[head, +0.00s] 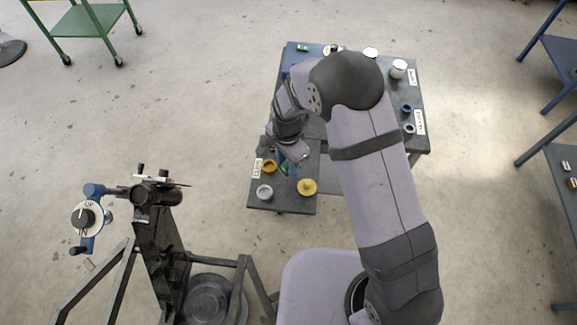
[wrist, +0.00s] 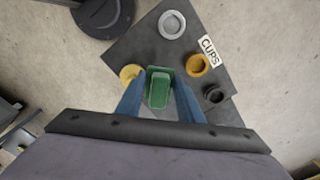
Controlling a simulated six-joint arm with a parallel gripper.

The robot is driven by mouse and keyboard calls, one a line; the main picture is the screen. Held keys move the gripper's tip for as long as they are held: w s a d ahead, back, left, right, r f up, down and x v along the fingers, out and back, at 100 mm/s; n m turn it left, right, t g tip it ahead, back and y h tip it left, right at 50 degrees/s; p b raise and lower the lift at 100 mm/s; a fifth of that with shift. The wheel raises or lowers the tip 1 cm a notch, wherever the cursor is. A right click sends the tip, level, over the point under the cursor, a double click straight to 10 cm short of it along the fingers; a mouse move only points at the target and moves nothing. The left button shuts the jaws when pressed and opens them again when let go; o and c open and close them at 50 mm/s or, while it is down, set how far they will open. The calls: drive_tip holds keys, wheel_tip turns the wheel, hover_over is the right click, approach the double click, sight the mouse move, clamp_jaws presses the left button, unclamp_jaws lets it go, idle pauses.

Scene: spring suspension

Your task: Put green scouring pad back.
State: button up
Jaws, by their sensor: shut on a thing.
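The green scouring pad (wrist: 160,88) is between the two blue fingers of my gripper (wrist: 160,97) in the wrist view, and the fingers are shut on it. In the head view, my gripper (head: 287,165) is over the low dark shelf labelled CUPS, and a bit of the green pad (head: 283,166) shows there, partly hidden by my gripper. I cannot tell whether the pad touches the shelf.
Around the pad are an orange cup (wrist: 198,64), a grey cup (wrist: 172,24), a dark cup (wrist: 213,94) and a yellow piece (head: 307,186). The larger table (head: 420,143) behind holds a small green item (head: 303,47), white pots and blue rings. A hand-wheel stand (head: 86,220) is left.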

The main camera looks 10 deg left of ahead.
drive_tip(key=shift+f, duration=0.1)
